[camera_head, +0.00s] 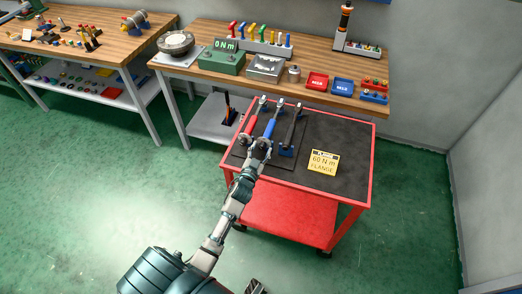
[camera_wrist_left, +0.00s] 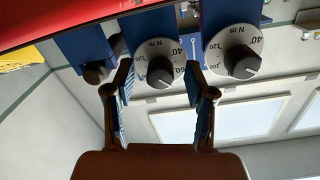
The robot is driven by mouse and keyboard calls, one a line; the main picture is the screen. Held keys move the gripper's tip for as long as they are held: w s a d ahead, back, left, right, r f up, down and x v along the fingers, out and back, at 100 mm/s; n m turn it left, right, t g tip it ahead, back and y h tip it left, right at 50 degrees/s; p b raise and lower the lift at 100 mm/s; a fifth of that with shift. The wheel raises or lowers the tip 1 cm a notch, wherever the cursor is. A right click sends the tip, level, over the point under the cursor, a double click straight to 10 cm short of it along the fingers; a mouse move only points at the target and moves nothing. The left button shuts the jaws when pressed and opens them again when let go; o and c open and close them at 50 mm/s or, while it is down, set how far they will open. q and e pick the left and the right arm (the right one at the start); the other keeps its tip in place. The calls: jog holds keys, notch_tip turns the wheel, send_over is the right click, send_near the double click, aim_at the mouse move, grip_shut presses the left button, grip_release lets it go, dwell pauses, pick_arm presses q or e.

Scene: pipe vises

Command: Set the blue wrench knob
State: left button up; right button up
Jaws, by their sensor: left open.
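The blue wrench (camera_head: 270,128) lies between a red wrench (camera_head: 251,124) and a black wrench (camera_head: 293,130) on the cart's dark mat. My left gripper (camera_head: 258,148) is at the near ends of the red and blue wrenches. In the left wrist view, its open fingers (camera_wrist_left: 160,72) stand either side of the middle dial knob (camera_wrist_left: 165,77), which fits the blue wrench by position. No grip on the knob shows. The dial is marked N m, with 40 and 60 readable upside down. A second dial (camera_wrist_left: 240,64) is to the right. My right gripper cannot be made out.
The red cart (camera_head: 285,215) carries a yellow card (camera_head: 323,161) reading 60 N m, flange. Behind it, a workbench (camera_head: 210,75) holds a green N m display (camera_head: 222,58), trays and coloured tools. A dark knob (camera_wrist_left: 96,73) is just left of the left finger.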

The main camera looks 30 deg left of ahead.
pick_arm(q)
jog(key=v, duration=1.2)
jog(key=shift+w+f, duration=0.1)
